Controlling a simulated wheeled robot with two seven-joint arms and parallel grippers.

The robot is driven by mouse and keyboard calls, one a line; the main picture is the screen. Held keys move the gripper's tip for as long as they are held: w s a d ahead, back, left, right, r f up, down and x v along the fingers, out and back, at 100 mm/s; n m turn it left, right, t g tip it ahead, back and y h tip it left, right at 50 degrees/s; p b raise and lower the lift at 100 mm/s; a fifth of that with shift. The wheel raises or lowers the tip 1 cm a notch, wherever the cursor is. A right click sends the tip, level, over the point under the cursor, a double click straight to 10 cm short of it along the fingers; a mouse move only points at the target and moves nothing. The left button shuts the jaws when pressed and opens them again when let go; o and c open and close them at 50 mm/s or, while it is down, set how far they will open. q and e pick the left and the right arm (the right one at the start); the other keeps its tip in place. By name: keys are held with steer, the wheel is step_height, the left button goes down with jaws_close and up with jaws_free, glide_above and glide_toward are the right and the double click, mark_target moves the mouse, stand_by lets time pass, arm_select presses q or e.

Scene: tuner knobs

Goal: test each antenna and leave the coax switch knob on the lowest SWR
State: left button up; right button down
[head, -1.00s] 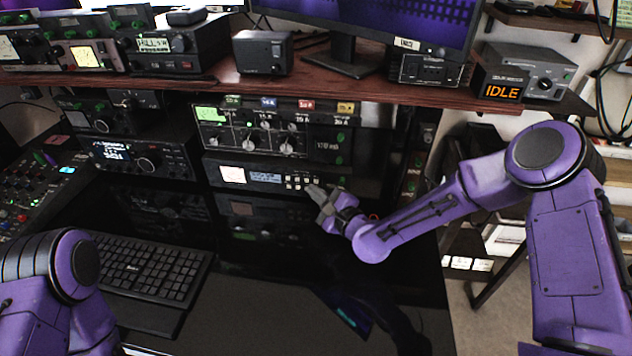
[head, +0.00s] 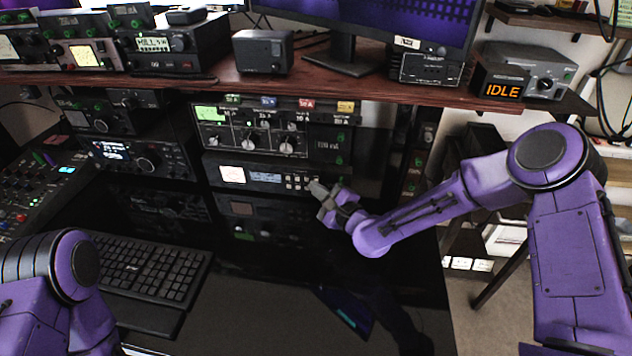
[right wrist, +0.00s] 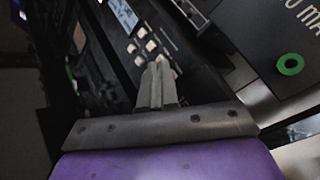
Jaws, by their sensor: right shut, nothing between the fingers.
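A black unit with a white meter, a small lit display and a block of pale buttons (head: 298,181) stands on the desk shelf. My right gripper (head: 316,188) is shut and empty, its fingertips at the lower right of these buttons. In the right wrist view the closed fingertips (right wrist: 158,66) are beside the buttons (right wrist: 143,44); I cannot tell whether they touch. Above is a panel with a green screen and three large knobs (head: 249,141), under green, blue, red and yellow tags. A grey box with one round knob (head: 545,84) stands at upper right. My left gripper is out of view.
An orange "IDLE" display (head: 502,90) stands beside the grey box. A wooden shelf (head: 300,85) overhangs the panels, with a monitor (head: 375,20) on it. A keyboard (head: 140,268) lies at lower left.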

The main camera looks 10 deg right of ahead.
steer(key=shift+w, duration=0.15)
stand_by(0.4)
steer(key=shift+s+a, duration=0.2)
steer(key=shift+s, duration=0.5)
steer(key=shift+s, duration=0.1)
steer(key=shift+s+a, duration=0.35)
steer(key=shift+s, duration=0.4)
steer(key=shift+s+a, duration=0.3)
steer(key=shift+s, duration=0.4)
steer(key=shift+s+a, duration=0.35)
steer(key=shift+s, duration=0.4)
stand_by(3.0)
